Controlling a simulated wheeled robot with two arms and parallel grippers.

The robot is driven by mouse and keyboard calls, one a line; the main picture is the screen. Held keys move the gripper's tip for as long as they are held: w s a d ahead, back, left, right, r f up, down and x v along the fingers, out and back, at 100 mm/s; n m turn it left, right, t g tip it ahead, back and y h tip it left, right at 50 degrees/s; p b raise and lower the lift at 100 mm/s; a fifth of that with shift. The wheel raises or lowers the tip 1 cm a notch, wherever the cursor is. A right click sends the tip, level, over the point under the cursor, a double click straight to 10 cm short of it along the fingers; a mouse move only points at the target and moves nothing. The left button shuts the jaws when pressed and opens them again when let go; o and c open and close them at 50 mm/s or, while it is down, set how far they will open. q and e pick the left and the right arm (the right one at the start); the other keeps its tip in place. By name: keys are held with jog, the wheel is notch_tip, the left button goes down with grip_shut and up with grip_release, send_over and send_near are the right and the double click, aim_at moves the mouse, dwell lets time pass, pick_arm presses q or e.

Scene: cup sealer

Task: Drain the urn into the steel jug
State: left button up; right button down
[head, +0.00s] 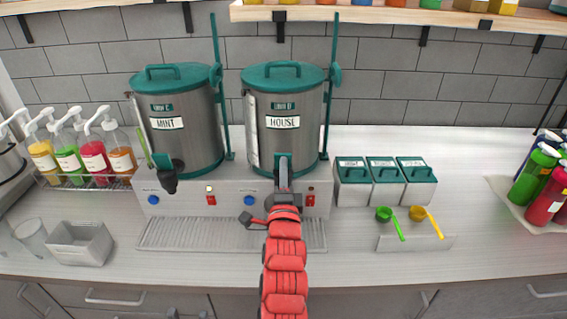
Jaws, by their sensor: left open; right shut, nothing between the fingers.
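Two steel urns with green lids stand side by side on a raised stand, the MINT urn (180,120) on the left and the HOUSE urn (285,118) on the right. The MINT urn has a dark tap (169,180) at its front. My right gripper (284,184) is shut and empty in front of the HOUSE urn's lower front. It hides most of that urn's tap, and I cannot tell whether it touches it. My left gripper (188,314) shows only as dark tips at the bottom edge, open. I cannot make out a steel jug for certain.
A ribbed drip tray (190,234) lies below the urns. At left are a square grey metal container (81,243), a clear jug (32,236) and pump bottles (92,150). At right are green-lidded boxes (385,182), scoops (391,220) and colored bottles (533,174).

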jog(key=shift+w+r, duration=0.1)
dwell(0.4)
jog(key=shift+w+r+g+b, duration=0.35)
jog(key=shift+g+b, duration=0.15)
jog(key=shift+g, duration=0.45)
jog(key=shift+w+r+g+b, duration=0.25)
jog(key=shift+g+b, duration=0.25)
jog(key=shift+g, duration=0.5)
jog(key=shift+w+r+g+b, duration=0.25)
jog(key=shift+w+g+b, duration=0.2)
jog(key=shift+g, duration=0.5)
jog(key=shift+s, duration=0.1)
